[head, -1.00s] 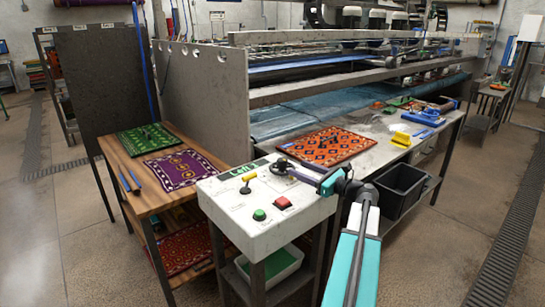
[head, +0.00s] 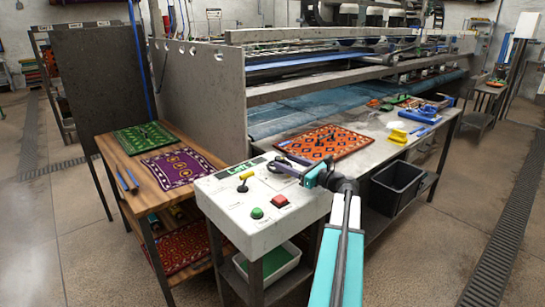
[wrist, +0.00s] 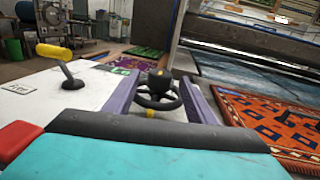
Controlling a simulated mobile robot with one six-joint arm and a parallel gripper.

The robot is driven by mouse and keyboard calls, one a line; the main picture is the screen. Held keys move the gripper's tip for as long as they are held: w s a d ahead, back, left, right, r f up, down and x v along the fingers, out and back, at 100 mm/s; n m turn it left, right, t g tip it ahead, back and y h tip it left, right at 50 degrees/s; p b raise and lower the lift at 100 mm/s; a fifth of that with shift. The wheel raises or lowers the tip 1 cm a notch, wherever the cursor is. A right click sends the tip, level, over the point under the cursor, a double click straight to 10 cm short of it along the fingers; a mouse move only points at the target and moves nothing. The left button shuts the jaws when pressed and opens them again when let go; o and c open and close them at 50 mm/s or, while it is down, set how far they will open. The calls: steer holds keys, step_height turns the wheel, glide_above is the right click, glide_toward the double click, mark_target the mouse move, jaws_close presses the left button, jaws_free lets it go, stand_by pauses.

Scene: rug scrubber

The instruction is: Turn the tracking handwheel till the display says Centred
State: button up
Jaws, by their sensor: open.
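The tracking handwheel (wrist: 158,92) is a small dark wheel with a yellow knob, on the white console (head: 262,232). In the head view my gripper partly hides it. My gripper (wrist: 161,80) is open, with one purple finger on each side of the wheel in the wrist view. I cannot tell whether either finger touches it. In the head view my gripper (head: 281,162) reaches over the console's back right part. The display (head: 241,168) is a small green panel at the console's back edge. Its text is too small to read surely.
A yellow-handled lever (head: 244,183), a green button (head: 257,213) and a red button (head: 279,201) are on the console. An orange patterned rug (head: 324,143) lies on the bench behind. A black bin (head: 397,184) stands to the right.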

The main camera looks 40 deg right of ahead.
steer(key=w, duration=0.8)
steer(key=shift+a+p, duration=0.35)
steer(key=c, duration=1)
